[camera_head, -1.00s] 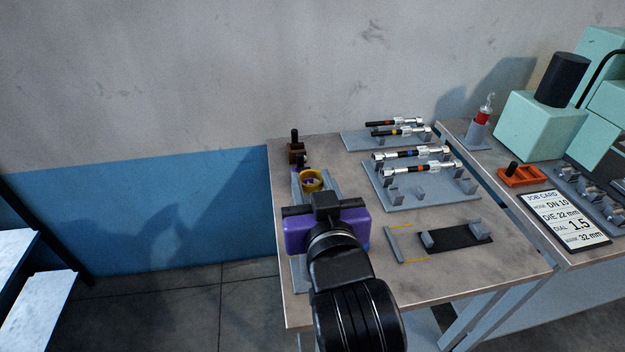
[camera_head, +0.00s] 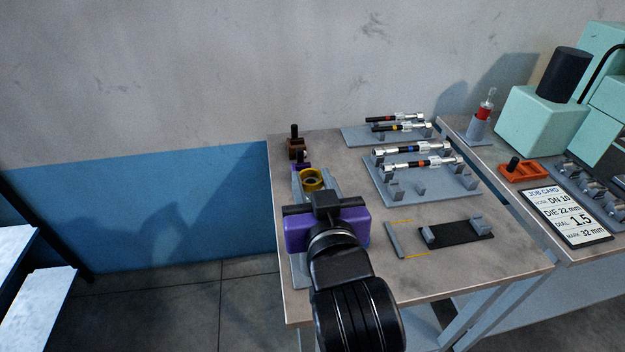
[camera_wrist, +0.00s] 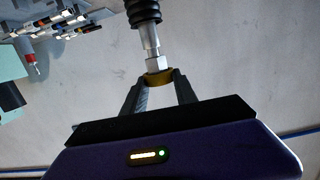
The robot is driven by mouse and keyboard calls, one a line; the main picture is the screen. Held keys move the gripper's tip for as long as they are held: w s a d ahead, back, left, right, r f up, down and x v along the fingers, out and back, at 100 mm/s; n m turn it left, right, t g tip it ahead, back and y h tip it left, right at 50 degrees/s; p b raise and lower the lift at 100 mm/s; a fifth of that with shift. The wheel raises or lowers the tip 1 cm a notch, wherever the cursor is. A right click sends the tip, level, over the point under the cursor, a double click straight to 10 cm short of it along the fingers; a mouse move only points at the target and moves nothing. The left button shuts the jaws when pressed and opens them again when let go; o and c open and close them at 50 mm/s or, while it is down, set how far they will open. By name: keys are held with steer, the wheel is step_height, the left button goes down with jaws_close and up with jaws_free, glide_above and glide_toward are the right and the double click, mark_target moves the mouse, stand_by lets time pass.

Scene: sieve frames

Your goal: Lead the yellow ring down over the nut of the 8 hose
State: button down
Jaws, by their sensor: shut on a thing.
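The yellow ring (camera_head: 313,180) is at the far end of my gripper (camera_wrist: 158,84), at the bench's left side. In the wrist view the dark fingers are shut on the ring (camera_wrist: 158,77). A silver hex nut (camera_wrist: 155,63) is right against the ring there, with a silver stem and a black ribbed part (camera_wrist: 143,12) in line beyond it. The wrist picture looks turned over, so the ring appears at the nut's top end. I cannot tell how far the ring surrounds the nut. No 8 marking is readable.
Hoses with silver fittings lie on grey racks (camera_head: 396,192) to the right. A dark mat (camera_head: 457,236) with grey blocks lies in front of them. A brown block (camera_head: 296,149) stands at the back left. The job card (camera_head: 566,217) and green machine (camera_head: 540,122) are farther right.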

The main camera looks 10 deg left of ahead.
steer(key=shift+f+b, duration=0.55)
steer(key=shift+f, duration=0.35)
steer(key=c, duration=0.9)
jaws_free()
steer(key=b+v, duration=0.1)
steer(key=v, duration=0.6)
steer(key=shift+s+d, duration=0.1)
steer(key=shift+s, duration=0.25)
steer(key=shift+r, duration=0.1)
